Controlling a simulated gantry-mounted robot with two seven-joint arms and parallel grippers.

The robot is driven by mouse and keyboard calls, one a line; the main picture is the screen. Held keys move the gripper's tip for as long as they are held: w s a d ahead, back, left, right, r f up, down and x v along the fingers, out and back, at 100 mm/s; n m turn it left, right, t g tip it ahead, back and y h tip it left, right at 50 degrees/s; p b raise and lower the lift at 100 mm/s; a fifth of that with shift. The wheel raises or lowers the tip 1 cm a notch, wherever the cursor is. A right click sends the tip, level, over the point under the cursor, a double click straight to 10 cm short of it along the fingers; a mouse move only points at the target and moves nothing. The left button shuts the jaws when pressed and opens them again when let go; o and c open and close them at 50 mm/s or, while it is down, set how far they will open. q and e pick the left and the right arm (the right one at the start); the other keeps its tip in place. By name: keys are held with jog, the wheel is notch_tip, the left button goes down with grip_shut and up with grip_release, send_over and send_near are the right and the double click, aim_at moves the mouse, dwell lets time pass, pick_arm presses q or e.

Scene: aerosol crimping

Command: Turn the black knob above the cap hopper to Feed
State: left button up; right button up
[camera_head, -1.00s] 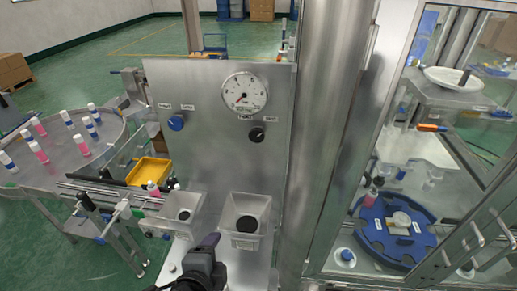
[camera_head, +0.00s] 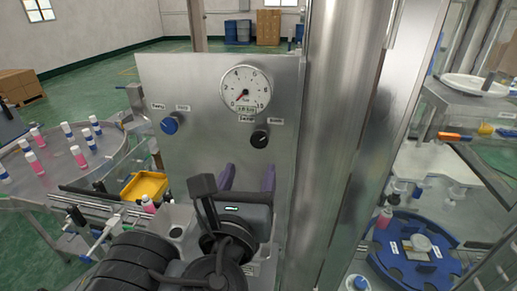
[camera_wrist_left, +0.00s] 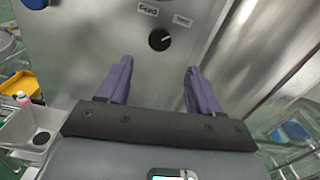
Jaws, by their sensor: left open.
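The black knob (camera_head: 260,139) is on the upright steel panel, below and right of the round gauge. It also shows in the left wrist view (camera_wrist_left: 160,39), with a small white mark pointing to the right and slightly up. A label reading Feed (camera_wrist_left: 148,9) is above its left side; a second label (camera_wrist_left: 183,20), too blurred to read, is above its right. My left gripper (camera_head: 248,176) is open and empty, just below the knob. In the left wrist view its purple fingers (camera_wrist_left: 158,68) are spread on either side below the knob, apart from it. My gripper hides the right-hand hopper.
A blue knob (camera_head: 169,124) and the gauge (camera_head: 246,90) are on the same panel (camera_head: 200,155). A thick steel column (camera_head: 335,130) stands close on the right. A small hopper (camera_wrist_left: 30,135) is low on the left. A yellow bin (camera_head: 144,186) is beyond it.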

aim_at(259, 143)
pick_arm(q)
jog(key=w+b, duration=0.1)
jog(key=w, duration=0.1)
jog(key=w+d+b, duration=0.1)
jog(key=w, duration=0.2)
jog(key=w+b, duration=0.1)
jog(key=w, duration=0.2)
jog(key=shift+w+d, duration=0.3)
jog(key=shift+w, duration=0.55)
jog(key=c, duration=1.1)
jog(key=shift+o, duration=0.2)
